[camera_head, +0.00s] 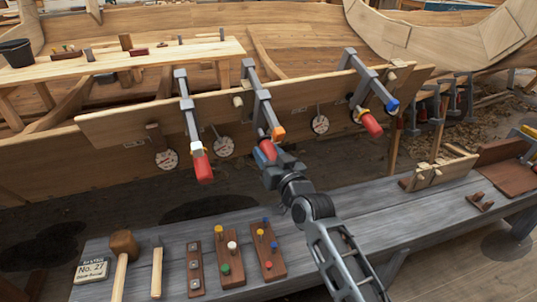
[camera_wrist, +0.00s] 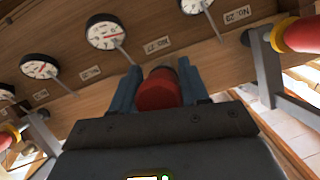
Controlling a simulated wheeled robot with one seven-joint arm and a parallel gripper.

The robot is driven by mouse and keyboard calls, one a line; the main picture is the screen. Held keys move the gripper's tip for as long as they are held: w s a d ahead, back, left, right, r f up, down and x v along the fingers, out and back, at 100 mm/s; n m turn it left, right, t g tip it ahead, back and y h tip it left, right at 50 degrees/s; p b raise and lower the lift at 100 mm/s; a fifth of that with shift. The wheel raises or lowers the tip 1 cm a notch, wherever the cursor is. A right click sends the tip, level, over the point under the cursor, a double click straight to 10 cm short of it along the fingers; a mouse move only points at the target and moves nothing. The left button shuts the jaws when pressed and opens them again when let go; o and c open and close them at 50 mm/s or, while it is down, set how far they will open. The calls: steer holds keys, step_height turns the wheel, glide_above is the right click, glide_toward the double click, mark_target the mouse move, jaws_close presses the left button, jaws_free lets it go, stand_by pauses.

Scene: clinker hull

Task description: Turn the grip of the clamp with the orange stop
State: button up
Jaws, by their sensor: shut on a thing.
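The clamp with the orange stop (camera_head: 278,133) is the middle one of three grey bar clamps on the wooden plank. Its red grip (camera_head: 267,150) hangs at the lower end of the clamp. My gripper (camera_head: 268,162) is shut around this grip from below. In the wrist view the red grip (camera_wrist: 158,90) sits between my two blue-grey fingers (camera_wrist: 158,88), its end facing the camera. The clamp's bar and stop are hidden there behind the grip and gripper.
A left clamp (camera_head: 189,110) and a blue-stopped right clamp (camera_head: 370,80) hang on either side. Round dials (camera_head: 223,146) sit along the plank.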

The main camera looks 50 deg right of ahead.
steer(key=c, duration=0.3)
steer(key=shift+f+b, duration=0.15)
steer(key=shift+b, duration=0.6)
